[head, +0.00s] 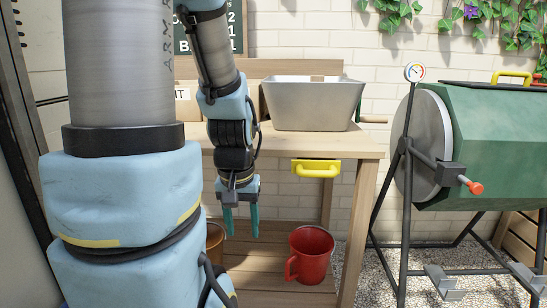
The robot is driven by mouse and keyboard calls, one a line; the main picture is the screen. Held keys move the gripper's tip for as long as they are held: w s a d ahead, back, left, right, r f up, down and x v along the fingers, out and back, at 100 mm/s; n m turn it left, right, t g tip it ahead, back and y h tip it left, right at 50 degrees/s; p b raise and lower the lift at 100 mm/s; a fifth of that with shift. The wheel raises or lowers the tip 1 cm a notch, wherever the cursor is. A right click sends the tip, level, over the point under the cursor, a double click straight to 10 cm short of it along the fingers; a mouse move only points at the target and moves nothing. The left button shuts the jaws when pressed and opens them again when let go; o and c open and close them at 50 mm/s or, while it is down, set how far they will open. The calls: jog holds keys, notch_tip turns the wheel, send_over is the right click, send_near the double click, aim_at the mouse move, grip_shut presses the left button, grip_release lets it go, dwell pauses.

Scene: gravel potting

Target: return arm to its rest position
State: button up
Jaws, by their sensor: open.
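My gripper (241,222) hangs pointing down in front of the wooden potting bench (370,150). Its two teal fingers are apart, with nothing between them. In the picture it is left of the yellow handle (316,169) on the bench front and above and left of a red mug (311,254). My arm is bent, with its large upper link filling the left of the view. The mug stands on the lower shelf, its handle to the left.
A metal tub (313,103) stands on the bench top. A brown pot (215,243) is partly hidden behind my arm. A green drum on a dark frame (490,140) stands at right, with a gauge (415,72) and red-tipped crank. Gravel (440,275) covers the ground there.

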notch_tip(320, 180, up, 28)
jog(key=p, duration=2.6)
jog(key=shift+r, duration=0.25)
